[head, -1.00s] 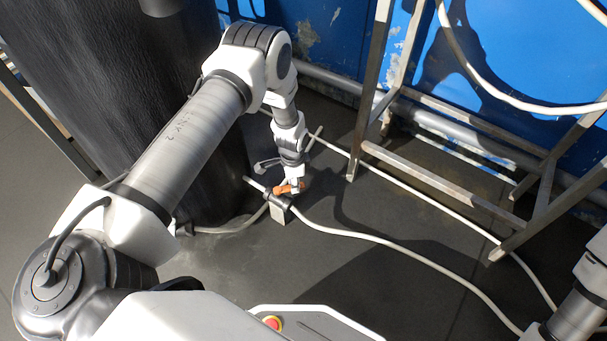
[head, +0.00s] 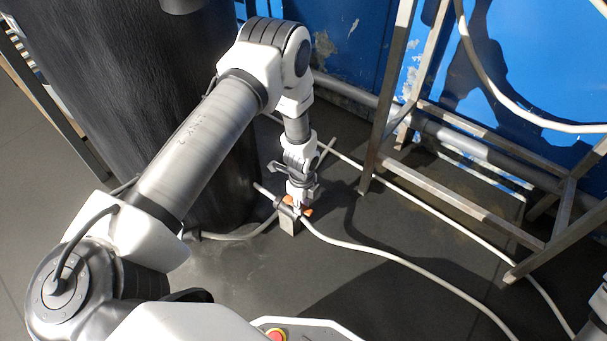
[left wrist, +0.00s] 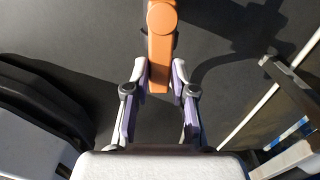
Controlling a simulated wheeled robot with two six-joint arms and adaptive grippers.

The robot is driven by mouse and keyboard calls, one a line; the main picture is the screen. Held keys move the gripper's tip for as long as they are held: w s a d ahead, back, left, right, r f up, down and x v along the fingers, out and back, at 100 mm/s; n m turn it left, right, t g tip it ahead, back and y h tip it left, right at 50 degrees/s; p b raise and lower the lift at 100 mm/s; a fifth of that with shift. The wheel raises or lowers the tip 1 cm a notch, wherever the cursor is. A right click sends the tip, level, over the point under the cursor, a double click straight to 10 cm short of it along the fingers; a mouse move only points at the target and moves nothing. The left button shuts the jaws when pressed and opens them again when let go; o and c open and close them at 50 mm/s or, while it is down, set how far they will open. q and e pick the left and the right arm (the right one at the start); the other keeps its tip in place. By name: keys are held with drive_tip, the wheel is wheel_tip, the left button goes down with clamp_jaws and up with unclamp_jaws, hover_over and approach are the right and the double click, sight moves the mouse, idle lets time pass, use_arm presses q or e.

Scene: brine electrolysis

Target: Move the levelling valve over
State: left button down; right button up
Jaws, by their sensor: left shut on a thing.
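The levelling valve is a small grey fitting (head: 290,223) low over the floor, in line with a pale hose, with an orange lever handle (head: 309,212) on top. In the head view my left gripper (head: 299,205) is over the valve and hides much of the handle. In the left wrist view the orange handle (left wrist: 161,42) runs from the top centre down between the two fingers of the left gripper (left wrist: 159,92). The fingers are shut on the handle's near end. The valve body is hidden in the wrist view. My right gripper is not in view.
A pale hose (head: 400,257) runs from the valve across the floor to the lower right. A metal frame stand (head: 440,190) is to the right, before a blue wall (head: 350,40). A large black tank (head: 110,70) stands behind my left arm. The floor (head: 360,300) between is mostly bare.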

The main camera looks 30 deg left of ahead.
use_arm(q)
drive_tip(key=shift+s+m, duration=0.2)
drive_tip(key=shift+m, duration=0.2)
drive_tip(key=c, duration=1)
unclamp_jaws()
drive_tip(key=shift+a, duration=0.1)
drive_tip(key=shift+o, duration=0.2)
wheel_tip(320, 180, up, 12)
